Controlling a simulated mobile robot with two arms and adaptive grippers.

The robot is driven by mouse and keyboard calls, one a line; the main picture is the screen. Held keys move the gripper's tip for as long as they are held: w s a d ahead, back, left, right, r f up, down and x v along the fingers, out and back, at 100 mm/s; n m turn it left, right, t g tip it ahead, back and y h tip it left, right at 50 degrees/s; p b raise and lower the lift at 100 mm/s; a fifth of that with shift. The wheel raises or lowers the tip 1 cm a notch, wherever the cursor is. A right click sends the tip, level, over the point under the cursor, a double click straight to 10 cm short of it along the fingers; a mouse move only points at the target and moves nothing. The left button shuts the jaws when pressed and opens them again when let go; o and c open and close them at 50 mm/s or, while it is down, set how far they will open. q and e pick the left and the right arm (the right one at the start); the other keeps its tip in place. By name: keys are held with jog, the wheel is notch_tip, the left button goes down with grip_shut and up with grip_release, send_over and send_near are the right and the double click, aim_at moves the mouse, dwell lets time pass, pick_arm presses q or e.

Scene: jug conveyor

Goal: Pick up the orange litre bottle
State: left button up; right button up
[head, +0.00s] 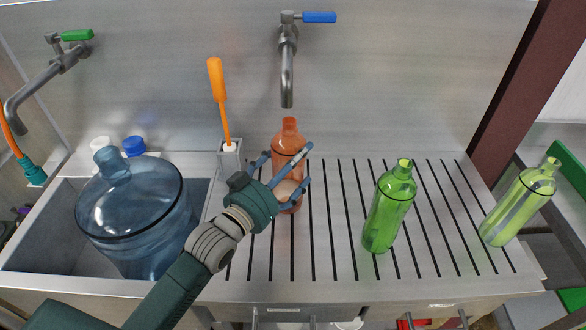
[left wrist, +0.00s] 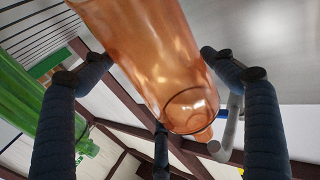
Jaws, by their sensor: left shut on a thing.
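The orange litre bottle (head: 288,138) is upright over the slatted drainboard, below the middle tap. My left gripper (head: 300,178) is shut on it, with its dark blue fingers around the bottle's body. The gripper hides part of the bottle's middle. I cannot tell whether its base touches the board. In the left wrist view the translucent orange bottle (left wrist: 150,55) fills the middle between the fingers (left wrist: 160,110), with its neck toward the lower right. My right gripper is not in view.
Green bottles stand on the drainboard (head: 390,210) and farther right (head: 520,203). A large blue jug (head: 135,215) sits in the sink at left. An orange-handled tool (head: 217,85) stands in a holder (head: 229,158) behind. The tap (head: 287,70) hangs above the bottle.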

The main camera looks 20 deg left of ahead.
pick_arm(q)
jog(key=r+b+v, duration=0.2)
jog(key=v, duration=1.6)
